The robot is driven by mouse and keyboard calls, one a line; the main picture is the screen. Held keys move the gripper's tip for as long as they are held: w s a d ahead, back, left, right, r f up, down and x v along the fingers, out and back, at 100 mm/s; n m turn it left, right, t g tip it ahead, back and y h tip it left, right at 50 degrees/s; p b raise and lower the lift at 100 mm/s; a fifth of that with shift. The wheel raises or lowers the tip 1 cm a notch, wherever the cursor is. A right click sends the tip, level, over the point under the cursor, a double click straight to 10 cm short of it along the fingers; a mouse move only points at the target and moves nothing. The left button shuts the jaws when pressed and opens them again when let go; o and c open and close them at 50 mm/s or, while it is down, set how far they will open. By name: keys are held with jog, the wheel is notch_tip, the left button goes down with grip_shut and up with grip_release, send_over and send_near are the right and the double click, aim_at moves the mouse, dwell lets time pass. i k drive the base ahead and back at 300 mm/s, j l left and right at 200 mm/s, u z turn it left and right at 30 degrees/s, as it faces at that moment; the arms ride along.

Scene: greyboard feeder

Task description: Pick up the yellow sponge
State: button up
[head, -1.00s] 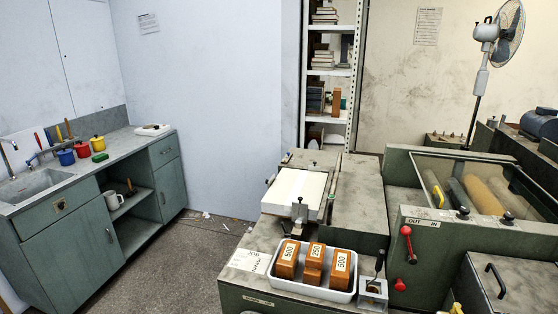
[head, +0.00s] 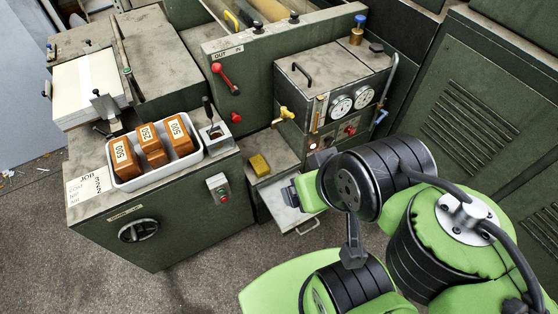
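The yellow sponge (head: 260,165) lies on a small grey ledge beside the gauge box, right of the white tray. Its top and front show and nothing covers it. My green and black arm reaches in from the lower right. What looks like the end of my gripper (head: 290,194) shows just below and right of the sponge in the picture, apart from it. The fingers are too small and partly hidden by my arm to tell whether they are open or shut.
A white tray (head: 126,181) holds orange weight blocks. A gauge box (head: 330,88) with dials, a yellow tap (head: 283,114) and knobs stands behind the sponge. A red-knobbed lever (head: 217,69) is on the feeder front. Bare floor lies at lower left.

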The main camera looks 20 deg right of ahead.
aim_at(259, 165)
jog(key=i+j+u, duration=0.25)
jog(key=i+j, duration=0.5)
jog(key=i, duration=0.05)
